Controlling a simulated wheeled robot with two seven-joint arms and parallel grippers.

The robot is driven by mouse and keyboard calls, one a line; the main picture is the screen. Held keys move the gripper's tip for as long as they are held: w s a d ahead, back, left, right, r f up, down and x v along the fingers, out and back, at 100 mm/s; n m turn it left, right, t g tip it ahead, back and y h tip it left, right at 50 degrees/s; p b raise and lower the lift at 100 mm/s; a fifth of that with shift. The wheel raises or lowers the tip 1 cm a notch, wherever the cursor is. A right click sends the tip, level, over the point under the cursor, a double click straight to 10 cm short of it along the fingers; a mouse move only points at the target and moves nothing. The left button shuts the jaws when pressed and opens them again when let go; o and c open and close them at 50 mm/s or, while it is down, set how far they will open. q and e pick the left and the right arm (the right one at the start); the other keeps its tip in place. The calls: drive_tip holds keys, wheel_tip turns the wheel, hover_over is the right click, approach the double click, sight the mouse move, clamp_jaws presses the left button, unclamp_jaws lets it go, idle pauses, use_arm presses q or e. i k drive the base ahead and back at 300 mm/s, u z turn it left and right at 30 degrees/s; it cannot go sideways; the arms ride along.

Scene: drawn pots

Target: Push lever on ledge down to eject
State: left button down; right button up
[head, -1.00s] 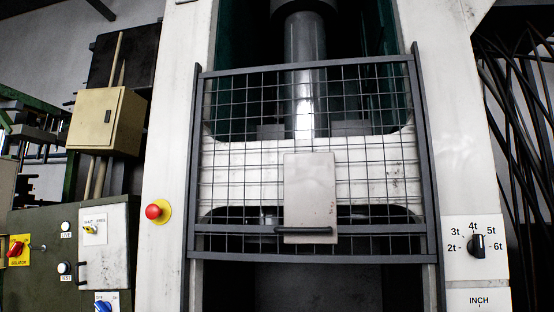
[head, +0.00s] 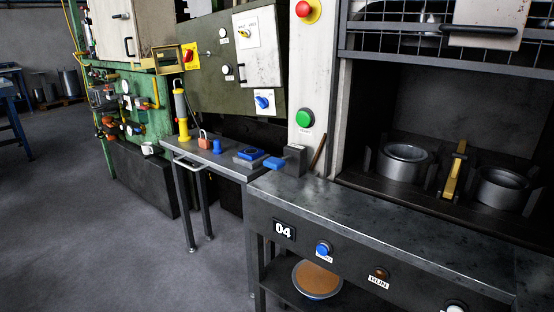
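A long grey metal ledge (head: 375,215) runs along the front of the press in the head view. A thin brown rod (head: 318,153) stands tilted at its back left, beside a small dark grey block (head: 295,160); it looks like a lever, but I cannot tell for sure. A blue push button (head: 322,249) with an unreadable label is on the ledge's front face. Two grey metal pots (head: 403,163) (head: 502,187) sit in the dark press opening, with an upright brass bar (head: 455,171) between them. Neither of my grippers is in view.
A mesh guard (head: 385,38) hangs above the opening. A side table (head: 225,160) at left holds a red padlock (head: 204,139), blue items and a yellow-based cylinder (head: 181,112). A brown-filled bowl (head: 317,278) is on the shelf below. Floor at left is clear.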

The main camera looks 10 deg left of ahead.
sight(274, 163)
drive_tip(key=u, duration=0.5)
drive_tip(key=i, duration=1.1)
drive_tip(key=z, duration=0.15)
